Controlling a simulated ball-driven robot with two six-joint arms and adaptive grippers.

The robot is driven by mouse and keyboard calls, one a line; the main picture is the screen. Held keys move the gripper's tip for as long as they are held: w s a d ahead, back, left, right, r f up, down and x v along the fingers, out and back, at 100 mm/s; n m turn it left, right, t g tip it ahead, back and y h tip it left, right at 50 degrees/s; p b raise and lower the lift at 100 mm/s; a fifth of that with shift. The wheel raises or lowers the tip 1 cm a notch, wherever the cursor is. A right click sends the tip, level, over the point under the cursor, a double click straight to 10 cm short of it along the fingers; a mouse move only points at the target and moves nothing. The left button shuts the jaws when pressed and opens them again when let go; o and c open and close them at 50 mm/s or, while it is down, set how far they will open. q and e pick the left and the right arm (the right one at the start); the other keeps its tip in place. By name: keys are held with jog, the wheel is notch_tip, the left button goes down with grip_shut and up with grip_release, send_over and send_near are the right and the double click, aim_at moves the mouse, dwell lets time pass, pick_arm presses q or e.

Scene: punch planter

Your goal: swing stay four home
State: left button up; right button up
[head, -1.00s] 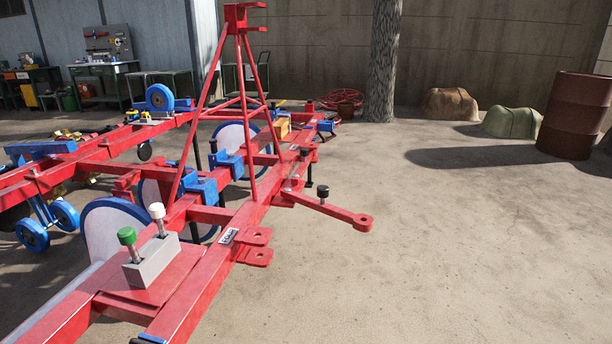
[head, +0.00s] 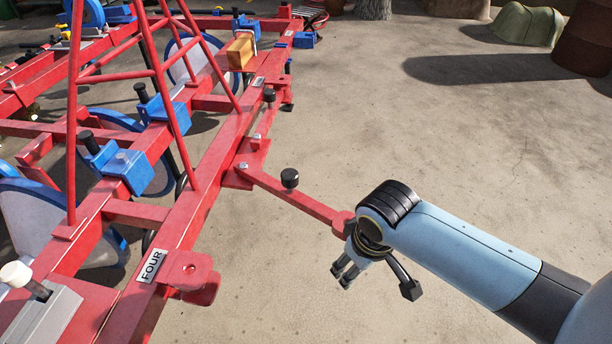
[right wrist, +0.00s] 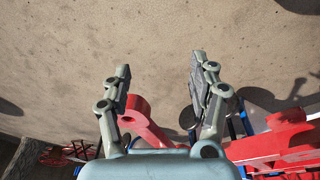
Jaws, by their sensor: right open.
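The red stay (head: 302,199) juts out from the side of the red frame beam, pivoted at its inner end, with a black knob (head: 290,178) standing on it. Its outer end is partly hidden behind my right gripper (head: 377,281). In the right wrist view the stay's rounded end (right wrist: 140,108) shows between and below the open fingers of my right gripper (right wrist: 160,72). I cannot tell whether they touch it. A red bracket with a hole (head: 190,268) sits on the beam beside a white label reading FOUR (head: 152,266). My left gripper is not in view.
A rust-red barrel (head: 583,45) stands far right. The concrete floor right of the beam is open.

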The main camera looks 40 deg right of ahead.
jog(key=w+d+r+m, duration=0.1)
jog(key=w+r, duration=0.2)
jog(key=w, duration=0.3)
jog(key=w+r+m, duration=0.1)
jog(key=w+r, duration=0.3)
jog(key=w, duration=0.2)
jog(key=m+g+p, duration=0.2)
jog(key=m, duration=0.1)
send_near(290, 173)
jog(key=shift+y, duration=0.4)
jog(key=f+b, duration=0.2)
jog(key=f, duration=0.3)
jog(key=f+b, duration=0.2)
jog(key=f, duration=0.3)
jog(key=shift+d+f, duration=0.15)
jog(key=shift+d, duration=0.1)
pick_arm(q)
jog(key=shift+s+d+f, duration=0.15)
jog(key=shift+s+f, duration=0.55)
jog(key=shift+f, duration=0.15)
pick_arm(e)
jog(key=shift+s, duration=0.1)
grip_shut()
